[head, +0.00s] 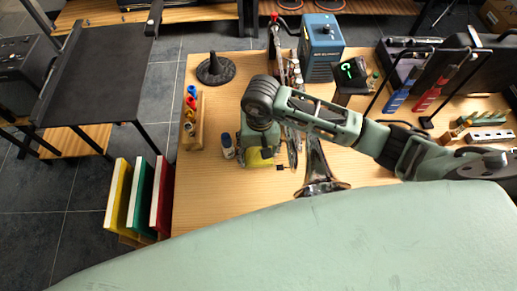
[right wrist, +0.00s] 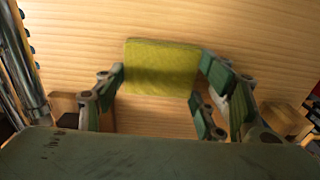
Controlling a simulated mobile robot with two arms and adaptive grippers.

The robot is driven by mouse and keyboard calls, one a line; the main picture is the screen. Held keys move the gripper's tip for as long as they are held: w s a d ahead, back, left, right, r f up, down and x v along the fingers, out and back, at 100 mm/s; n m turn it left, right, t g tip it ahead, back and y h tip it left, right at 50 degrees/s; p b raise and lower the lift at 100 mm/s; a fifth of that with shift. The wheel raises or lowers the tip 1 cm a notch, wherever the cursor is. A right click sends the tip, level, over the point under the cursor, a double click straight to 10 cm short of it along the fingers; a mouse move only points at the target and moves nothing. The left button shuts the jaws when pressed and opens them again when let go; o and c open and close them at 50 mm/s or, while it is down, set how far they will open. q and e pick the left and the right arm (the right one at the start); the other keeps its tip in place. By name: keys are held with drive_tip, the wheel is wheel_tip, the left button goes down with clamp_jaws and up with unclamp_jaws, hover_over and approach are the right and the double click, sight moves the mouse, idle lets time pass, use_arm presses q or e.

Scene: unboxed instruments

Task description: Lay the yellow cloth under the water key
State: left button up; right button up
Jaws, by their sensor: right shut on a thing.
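The yellow cloth (head: 260,161) is a small flat square at the lower end of my right gripper (head: 257,148), over the wooden table. In the right wrist view the cloth (right wrist: 160,66) spans the space between the fingers of my right gripper (right wrist: 163,74), which is shut on it. A brass-and-silver instrument (head: 318,172) lies to the right of the cloth in the head view, its bell toward me. Its tubing (right wrist: 22,70) shows at the left edge in the right wrist view. I cannot make out the water key. My left gripper is not in view.
A wooden rack of small bottles (head: 191,120) and a black cone stand (head: 216,69) are at the table's left. A small bottle (head: 227,146) stands close left of the gripper. A blue box (head: 321,45) is behind. The table's front left is bare.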

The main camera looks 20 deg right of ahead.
sight(259, 153)
drive_tip(key=o, duration=0.8)
drive_tip(key=shift+f, duration=0.1)
drive_tip(key=shift+r, duration=0.3)
drive_tip(key=r+m+b, duration=0.1)
drive_tip(key=r+m, duration=0.1)
drive_tip(key=m, duration=0.4)
drive_tip(key=r+m+b, duration=0.1)
drive_tip(key=r+m, duration=0.2)
drive_tip(key=m, duration=0.3)
drive_tip(key=s+d+r+m+b, duration=0.1)
drive_tip(key=r+m, duration=0.1)
drive_tip(key=m, duration=0.3)
drive_tip(key=shift+r+m, duration=0.15)
drive_tip(key=shift+m, duration=0.25)
drive_tip(key=shift+w+a+f+p, duration=0.15)
drive_tip(key=shift+f+p, duration=0.3)
drive_tip(key=shift+f, duration=1.55)
drive_tip(key=shift+a+f+p, duration=0.1)
drive_tip(key=shift+f+p, duration=0.35)
drive_tip(key=shift+f, duration=1.5)
